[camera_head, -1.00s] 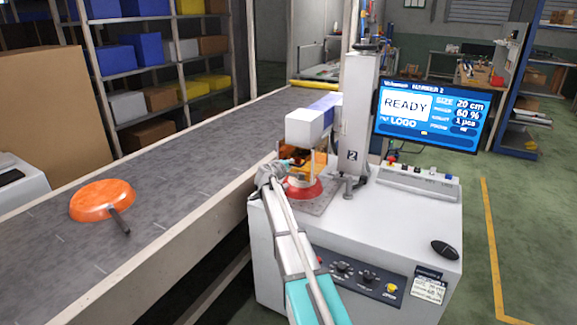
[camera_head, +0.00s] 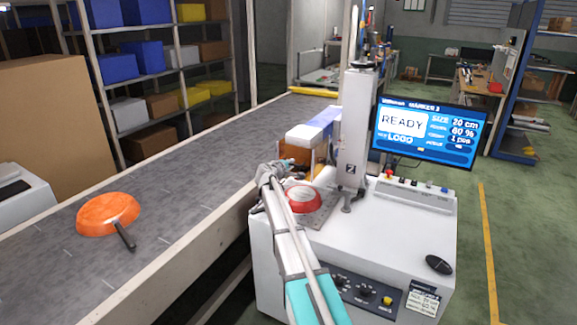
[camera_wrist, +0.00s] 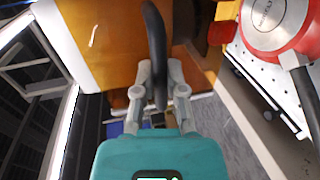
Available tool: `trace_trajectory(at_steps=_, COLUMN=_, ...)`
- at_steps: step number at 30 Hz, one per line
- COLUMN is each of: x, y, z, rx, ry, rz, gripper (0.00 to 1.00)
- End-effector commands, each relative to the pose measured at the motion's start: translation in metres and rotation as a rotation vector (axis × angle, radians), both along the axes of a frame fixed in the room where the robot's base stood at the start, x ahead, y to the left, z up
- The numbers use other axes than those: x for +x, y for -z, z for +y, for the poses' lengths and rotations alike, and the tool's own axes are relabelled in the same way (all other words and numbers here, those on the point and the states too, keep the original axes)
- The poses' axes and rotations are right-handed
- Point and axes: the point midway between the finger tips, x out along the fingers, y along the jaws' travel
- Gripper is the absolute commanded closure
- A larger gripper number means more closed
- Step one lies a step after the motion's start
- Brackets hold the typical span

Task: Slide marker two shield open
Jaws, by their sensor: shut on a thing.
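The marker two shield, an amber panel (camera_wrist: 115,60), shows large in the wrist view with its black bar handle (camera_wrist: 156,40). My gripper (camera_wrist: 160,75) is shut on that handle. In the head view the shield (camera_head: 318,158) stands behind the red pan, under the white marking head (camera_head: 305,138), and my gripper (camera_head: 275,170) is at its left side, partly hiding it. The red pan (camera_head: 303,199) lies bottom up on the marker's plate, largely uncovered. The wrist view shows the pan's silver base (camera_wrist: 268,20) with small lettering and its black handle (camera_wrist: 305,95).
The marker column (camera_head: 355,135) stands right of the pan. A screen (camera_head: 424,134) reads READY. An orange pan (camera_head: 107,214) lies on the conveyor (camera_head: 190,165) at left. Control buttons (camera_head: 415,186) and a black mouse (camera_head: 439,264) are on the marker's top.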

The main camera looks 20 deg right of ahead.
Motion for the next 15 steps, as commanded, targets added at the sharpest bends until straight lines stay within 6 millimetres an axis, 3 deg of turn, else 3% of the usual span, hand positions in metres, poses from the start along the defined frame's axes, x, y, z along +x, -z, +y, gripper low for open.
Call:
trace_trajectory(at_steps=13, x=0.0006, y=-0.0056, z=-0.0004, rx=-0.001, ry=-0.001, rz=0.0, gripper=1.0)
trace_trajectory(at_steps=14, x=0.0006, y=-0.0055, z=-0.0004, rx=-0.001, ry=-0.001, rz=0.0, gripper=0.79)
trace_trajectory(at_steps=15, x=0.0005, y=-0.0055, z=-0.0003, rx=-0.001, ry=-0.001, rz=0.0, gripper=0.72)
